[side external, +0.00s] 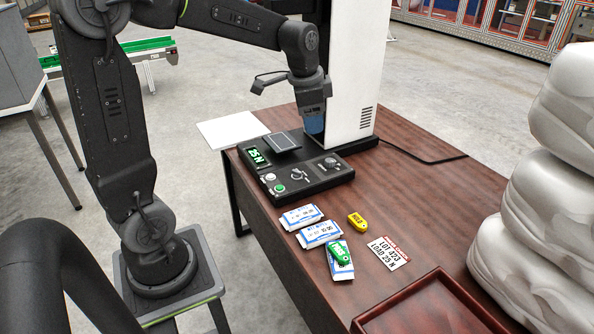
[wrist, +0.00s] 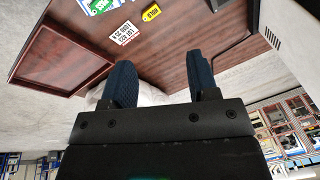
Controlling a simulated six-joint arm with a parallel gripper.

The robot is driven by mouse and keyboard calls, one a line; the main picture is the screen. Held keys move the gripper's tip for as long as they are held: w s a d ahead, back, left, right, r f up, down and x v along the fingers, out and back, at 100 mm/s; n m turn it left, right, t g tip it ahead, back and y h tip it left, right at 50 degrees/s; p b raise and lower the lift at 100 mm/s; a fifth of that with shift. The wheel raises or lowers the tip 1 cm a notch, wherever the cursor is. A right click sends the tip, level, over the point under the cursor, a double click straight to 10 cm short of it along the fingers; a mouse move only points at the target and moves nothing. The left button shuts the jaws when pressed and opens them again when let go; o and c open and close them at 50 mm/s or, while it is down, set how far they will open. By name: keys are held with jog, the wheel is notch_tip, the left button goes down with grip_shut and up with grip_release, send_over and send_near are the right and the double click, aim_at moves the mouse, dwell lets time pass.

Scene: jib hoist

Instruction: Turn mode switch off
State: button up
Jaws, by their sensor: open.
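The black control panel (side external: 310,183) lies on the brown table and carries a lit display (side external: 258,159) reading 25 N, a white button, a green button (side external: 279,188), a curved marking or lever and a dark round knob (side external: 330,163). I cannot tell for certain which control is the mode switch, or its setting. My gripper (side external: 313,124) hangs above the rear of the panel, beside the white column, apart from the controls. In the wrist view its two blue fingers (wrist: 162,80) are spread with nothing between them.
The white column (side external: 357,70) stands close to my gripper. Blue-white packets (side external: 319,233), a green tag (side external: 340,252), a yellow tag (side external: 357,221) and a printed card (side external: 388,253) lie in front. A brown tray (side external: 435,305) and stacked white sacks (side external: 540,240) are at right.

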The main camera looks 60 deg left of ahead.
jog(key=w+a+f+m+g, duration=0.1)
jog(key=w+a+f, duration=0.25)
jog(key=a, duration=0.25)
jog(key=w+a+f+m+g, duration=0.1)
jog(key=w+a+f, duration=0.1)
jog(key=a+f, duration=0.25)
jog(key=m, duration=0.2)
send_near(297, 171)
jog(key=shift+h, duration=0.4)
jog(key=f, duration=0.9)
jog(key=shift+w+a+f, duration=0.15)
jog(key=shift+a+f, duration=0.1)
jog(key=shift+a, duration=0.1)
jog(key=shift+c, duration=0.4)
jog(key=c, duration=0.8)
jog(key=shift+c, duration=0.2)
